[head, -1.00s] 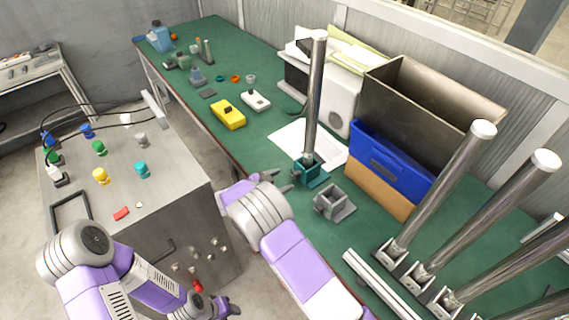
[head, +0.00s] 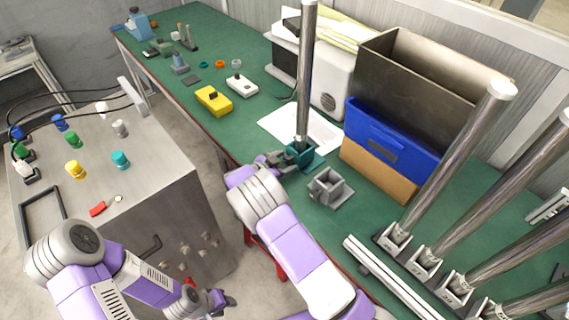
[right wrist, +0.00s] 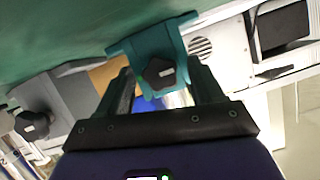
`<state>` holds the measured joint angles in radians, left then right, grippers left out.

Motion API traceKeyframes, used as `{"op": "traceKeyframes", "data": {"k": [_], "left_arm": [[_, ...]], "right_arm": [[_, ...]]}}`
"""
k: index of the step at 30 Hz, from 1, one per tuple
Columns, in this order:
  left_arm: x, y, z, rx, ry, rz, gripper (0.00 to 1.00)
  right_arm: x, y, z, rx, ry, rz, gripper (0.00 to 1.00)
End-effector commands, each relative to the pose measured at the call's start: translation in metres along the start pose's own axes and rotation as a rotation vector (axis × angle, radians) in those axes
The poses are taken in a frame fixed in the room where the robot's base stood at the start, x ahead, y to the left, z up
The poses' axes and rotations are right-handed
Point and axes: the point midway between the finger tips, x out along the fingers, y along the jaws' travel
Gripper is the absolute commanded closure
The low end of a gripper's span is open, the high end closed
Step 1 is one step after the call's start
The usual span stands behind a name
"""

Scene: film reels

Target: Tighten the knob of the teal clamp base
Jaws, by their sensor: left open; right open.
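The teal clamp base (head: 303,156) stands on the green table with an upright metal post (head: 304,80) in it. My right gripper (head: 281,160) is at the left side of the base in the head view. In the right wrist view the teal clamp base (right wrist: 146,44) shows its dark knob (right wrist: 158,72) between the two fingers of my right gripper (right wrist: 160,85). The fingers are open and stand either side of the knob, apart from it as far as I can tell. My left gripper (head: 215,299) is low by the metal cabinet, away from the table.
An empty grey clamp base (head: 329,188) stands close to the teal one; it also shows in the right wrist view (right wrist: 38,112). Several posts in bases (head: 450,170) stand at the right. A blue folder (head: 390,140) and metal bin (head: 430,80) are behind. White paper (head: 275,125) lies behind the teal base.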

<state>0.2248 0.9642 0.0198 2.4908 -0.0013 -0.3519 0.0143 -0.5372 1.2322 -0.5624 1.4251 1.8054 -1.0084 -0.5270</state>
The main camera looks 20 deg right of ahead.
Motion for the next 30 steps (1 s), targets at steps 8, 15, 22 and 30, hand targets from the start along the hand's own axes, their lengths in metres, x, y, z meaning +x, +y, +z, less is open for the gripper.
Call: {"op": "traceKeyframes", "data": {"k": [8,15,22,30], "left_arm": [[0.0005,-0.0001,0.0000,0.000,0.000,0.000,0.57],[0.0006,-0.0002,0.0000,0.000,0.000,0.000,0.57],[0.0007,-0.0002,0.0000,0.000,0.000,0.000,0.57],[0.0042,-0.0015,-0.0002,0.000,0.000,0.000,0.57]], "right_arm": [[0.0031,-0.0002,-0.0001,0.000,-0.001,-0.001,0.34],[0.0029,-0.0002,0.0000,-0.001,-0.001,-0.001,0.66],[0.0028,-0.0001,0.0001,0.000,-0.001,-0.001,0.90],[0.0032,0.0006,0.0005,0.056,-0.001,-0.025,0.90]]}}
